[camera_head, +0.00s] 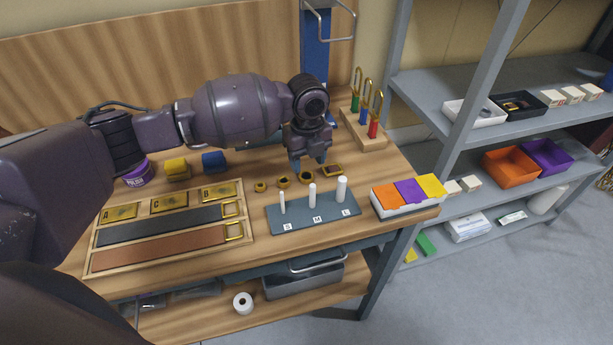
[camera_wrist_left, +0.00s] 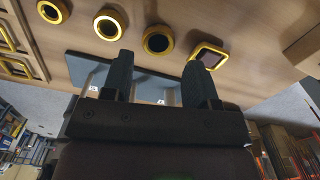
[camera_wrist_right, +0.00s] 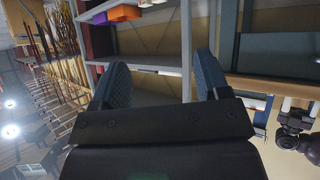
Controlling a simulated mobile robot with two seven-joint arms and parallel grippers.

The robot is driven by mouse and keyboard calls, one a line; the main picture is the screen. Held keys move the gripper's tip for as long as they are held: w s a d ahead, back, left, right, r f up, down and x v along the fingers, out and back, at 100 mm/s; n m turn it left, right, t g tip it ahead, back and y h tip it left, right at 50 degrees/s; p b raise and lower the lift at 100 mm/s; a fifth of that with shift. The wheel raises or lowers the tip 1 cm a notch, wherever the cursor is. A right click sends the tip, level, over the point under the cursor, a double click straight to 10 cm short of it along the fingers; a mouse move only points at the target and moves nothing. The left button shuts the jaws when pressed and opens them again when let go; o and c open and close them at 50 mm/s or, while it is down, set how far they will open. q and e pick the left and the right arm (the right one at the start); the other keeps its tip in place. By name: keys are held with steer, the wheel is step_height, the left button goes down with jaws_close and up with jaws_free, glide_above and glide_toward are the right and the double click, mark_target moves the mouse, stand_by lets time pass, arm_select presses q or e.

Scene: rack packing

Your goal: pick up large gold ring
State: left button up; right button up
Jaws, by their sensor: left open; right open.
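Round gold rings lie in a row on the wooden table, behind a grey peg board (camera_head: 292,218) with three white pegs marked S, M and L. The ring at the row's right end (camera_head: 306,178) looks like the large gold ring; it also shows in the left wrist view (camera_wrist_left: 157,40). A middle ring (camera_wrist_left: 108,24) looks close to it in size, and a smaller ring (camera_head: 260,187) lies at the left end. My left gripper (camera_head: 307,161) is open and empty, pointing down over the row's right end, apart from the rings. My right gripper (camera_wrist_right: 162,65) is open and empty, away from the rings.
A square gold frame (camera_head: 332,170) lies right of the rings. A wooden stand (camera_head: 368,138) with colored-handled tools stands behind right. A box with colored compartments (camera_head: 408,197) sits at the front right corner. A wooden tray (camera_head: 172,232) with straps and plates lies left.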

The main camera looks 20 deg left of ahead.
mark_target(306, 171)
arm_select(q)
step_height(306, 171, down, 4)
steer(key=shift+a+f, duration=0.1)
steer(key=shift+c, duration=0.7)
steer(key=c, duration=0.5)
steer(key=shift+c, duration=0.3)
